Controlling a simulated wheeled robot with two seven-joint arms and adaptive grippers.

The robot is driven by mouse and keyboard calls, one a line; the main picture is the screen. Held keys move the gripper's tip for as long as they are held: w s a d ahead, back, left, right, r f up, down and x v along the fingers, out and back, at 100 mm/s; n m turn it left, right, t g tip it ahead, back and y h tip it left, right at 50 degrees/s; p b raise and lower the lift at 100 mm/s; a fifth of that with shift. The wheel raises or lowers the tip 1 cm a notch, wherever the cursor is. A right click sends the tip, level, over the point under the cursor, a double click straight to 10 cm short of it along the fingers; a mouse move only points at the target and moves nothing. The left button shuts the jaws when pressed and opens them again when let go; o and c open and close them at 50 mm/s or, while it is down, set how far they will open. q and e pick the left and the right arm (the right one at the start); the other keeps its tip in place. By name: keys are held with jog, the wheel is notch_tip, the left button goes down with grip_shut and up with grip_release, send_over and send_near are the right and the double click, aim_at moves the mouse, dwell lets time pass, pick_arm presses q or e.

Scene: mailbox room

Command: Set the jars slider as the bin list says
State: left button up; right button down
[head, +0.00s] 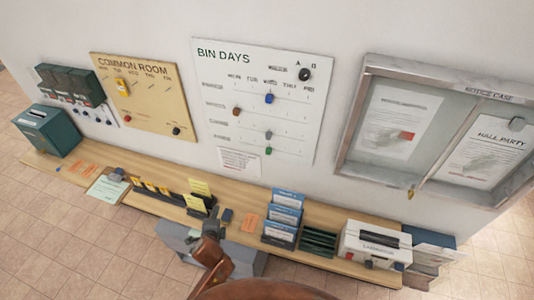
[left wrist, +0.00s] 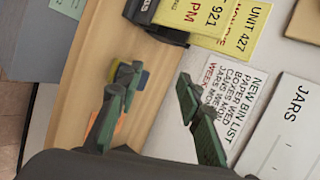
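The white BIN DAYS board (head: 220,72) is on the wall. Its lowest slider, green (head: 268,152), sits about under the WED column; the row labels are too small to read in the head view. The JARS label (left wrist: 302,104) is at the right of the left wrist view. My right gripper is not in view.
Other sliders are blue (head: 269,98), brown (head: 236,111) and grey (head: 268,135); a black A/B knob (head: 304,74) is top right. The wooden shelf (head: 150,203) holds card racks and boxes. A glass notice case (head: 362,150) juts out to the right.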

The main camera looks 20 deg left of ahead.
pick_arm(q)
jog(key=w+d+r+m+t, duration=0.4)
jog(key=w+r+m, duration=0.25)
jog(key=r, duration=0.55)
jog(key=m+t+h+p, duration=0.1)
jog(key=m+t+h, duration=0.3)
jog(key=m, duration=1.1)
send_near(268, 153)
jog(key=w, duration=0.7)
jog(key=shift+w, duration=0.85)
jog(key=c, duration=0.6)
grip_shut()
